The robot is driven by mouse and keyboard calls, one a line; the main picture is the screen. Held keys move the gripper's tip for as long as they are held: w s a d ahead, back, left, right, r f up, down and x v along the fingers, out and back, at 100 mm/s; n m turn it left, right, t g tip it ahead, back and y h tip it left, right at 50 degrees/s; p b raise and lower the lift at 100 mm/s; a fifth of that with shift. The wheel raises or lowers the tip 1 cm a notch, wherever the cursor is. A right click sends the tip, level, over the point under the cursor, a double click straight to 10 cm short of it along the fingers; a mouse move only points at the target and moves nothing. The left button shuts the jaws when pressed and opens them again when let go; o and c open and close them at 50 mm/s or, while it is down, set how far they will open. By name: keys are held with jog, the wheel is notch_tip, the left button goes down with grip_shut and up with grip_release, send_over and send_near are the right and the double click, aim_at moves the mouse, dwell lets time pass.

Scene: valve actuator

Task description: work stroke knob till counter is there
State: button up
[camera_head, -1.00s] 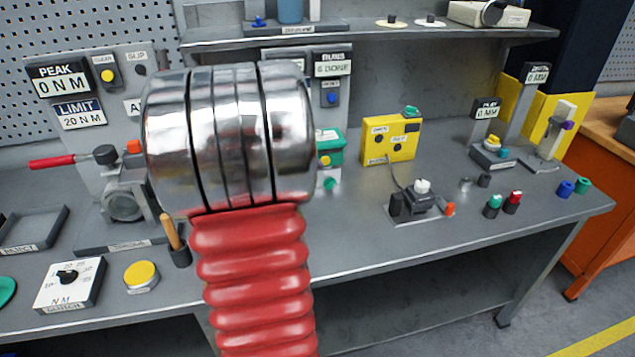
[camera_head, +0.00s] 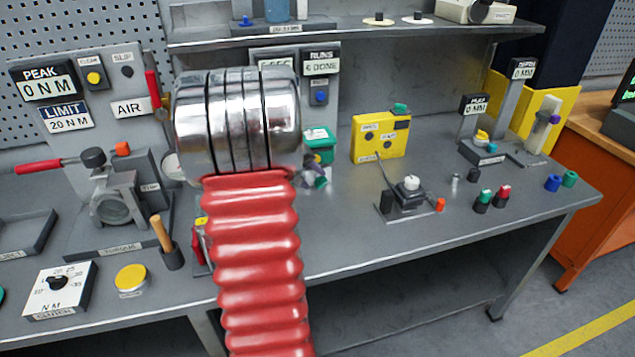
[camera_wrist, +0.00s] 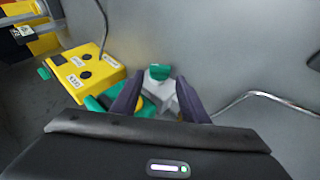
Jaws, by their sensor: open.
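The counter display (camera_head: 322,67) under a RUNS label shows a number I cannot read surely and DONE. No stroke label is legible. In the wrist view a green knob (camera_wrist: 159,72) on a pale grey body (camera_wrist: 165,95) shows between the fingers. My gripper (camera_wrist: 158,84) is open with its two dark fingers either side of this knob; I cannot tell whether they touch it.
A yellow box (camera_head: 380,138) with dark buttons and a cable stands right of the gripper; it also shows in the wrist view (camera_wrist: 88,72). A blue button (camera_head: 320,97) is below the counter. A torque fixture (camera_head: 112,200) stands left.

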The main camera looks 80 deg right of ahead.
aim_at(322, 182)
jog(key=shift+x, duration=2.65)
jog(key=shift+c, duration=0.6)
jog(key=c, duration=0.7)
jog(key=shift+o, duration=0.2)
jog(key=shift+s+d+r+m+t+y, duration=0.15)
jog(key=shift+t+y, duration=0.25)
jog(key=shift+t, duration=0.25)
jog(key=shift+s+r+m+t+y, duration=0.15)
jog(key=shift+t+y, duration=0.25)
jog(key=shift+t, duration=0.25)
jog(key=shift+w+f, duration=0.1)
jog(key=shift+s+d+m+t+y, duration=0.15)
jog(key=shift+t+y, duration=0.25)
jog(key=shift+t, duration=0.2)
jog(key=shift+s+m+t+y, duration=0.15)
jog(key=shift+t+y, duration=0.25)
jog(key=shift+t, duration=0.2)
jog(key=shift+s+t+y, duration=0.1)
jog(key=shift+t+y, duration=0.3)
jog(key=shift+t, duration=0.1)
